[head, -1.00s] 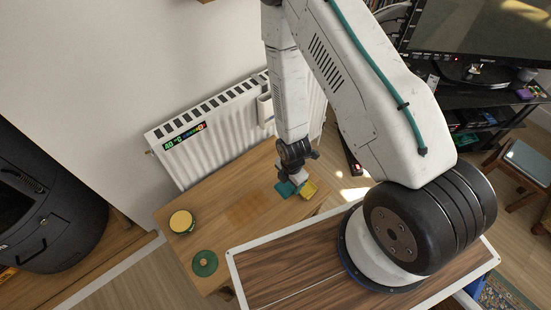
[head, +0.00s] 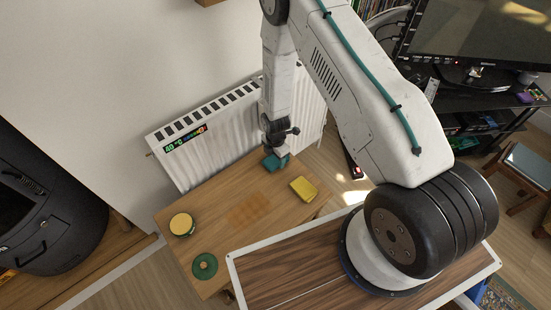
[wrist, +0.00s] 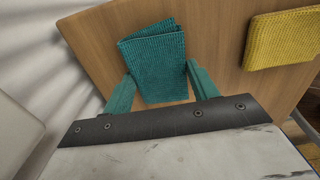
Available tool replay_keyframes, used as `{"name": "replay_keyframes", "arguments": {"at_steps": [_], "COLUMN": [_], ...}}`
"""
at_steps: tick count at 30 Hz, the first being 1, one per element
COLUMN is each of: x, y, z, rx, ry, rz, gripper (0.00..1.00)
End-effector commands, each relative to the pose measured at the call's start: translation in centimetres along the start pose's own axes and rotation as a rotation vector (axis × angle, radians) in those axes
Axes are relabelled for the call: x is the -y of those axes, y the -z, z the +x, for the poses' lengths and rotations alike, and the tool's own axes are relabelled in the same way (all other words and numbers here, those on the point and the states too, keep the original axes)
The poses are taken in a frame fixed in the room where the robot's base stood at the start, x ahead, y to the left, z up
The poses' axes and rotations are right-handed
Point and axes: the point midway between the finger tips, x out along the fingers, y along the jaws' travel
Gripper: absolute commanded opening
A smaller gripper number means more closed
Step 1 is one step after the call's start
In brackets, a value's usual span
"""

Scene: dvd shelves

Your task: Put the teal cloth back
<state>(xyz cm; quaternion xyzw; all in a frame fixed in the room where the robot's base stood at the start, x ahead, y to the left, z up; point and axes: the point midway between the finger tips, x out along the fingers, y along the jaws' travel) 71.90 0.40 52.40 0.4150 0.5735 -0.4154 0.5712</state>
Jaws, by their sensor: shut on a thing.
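The teal cloth (head: 274,162) is folded and hangs at my gripper near the table's back edge, by the radiator. In the wrist view the teal cloth (wrist: 155,65) lies between the two teal fingers of my gripper (wrist: 160,78), which are shut on it. My gripper also shows in the head view (head: 279,152). The cloth appears lifted off the wooden table (head: 220,220); the exact height is hard to tell. A folded yellow cloth (head: 303,189) lies on the table to the right, apart from the gripper.
A faint orange-brown square patch (head: 248,210) marks the bare middle of the table. A yellow-topped round tin (head: 182,224) and a green ring-shaped item (head: 205,266) stand at the left. The white radiator (head: 210,140) is close behind the gripper.

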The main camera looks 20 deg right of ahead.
Motion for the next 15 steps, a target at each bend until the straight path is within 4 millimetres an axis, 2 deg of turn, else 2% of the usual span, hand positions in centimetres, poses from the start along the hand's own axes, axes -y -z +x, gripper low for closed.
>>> {"name": "replay_keyframes", "arguments": {"at_steps": [3, 12, 13, 15], "x": [-0.06, -0.02, -0.03, -0.03], "y": [-0.01, 0.01, 0.0, 0.0], "z": [1.06, 1.28, 1.28, 1.25], "rx": [0.0, 0.0, 0.0, 0.0], "ry": [-0.001, -0.001, -0.001, -0.001], "rz": [0.0, 0.0, 0.0, 0.0], "gripper": [0.34, 0.34, 0.64, 0.8]}}
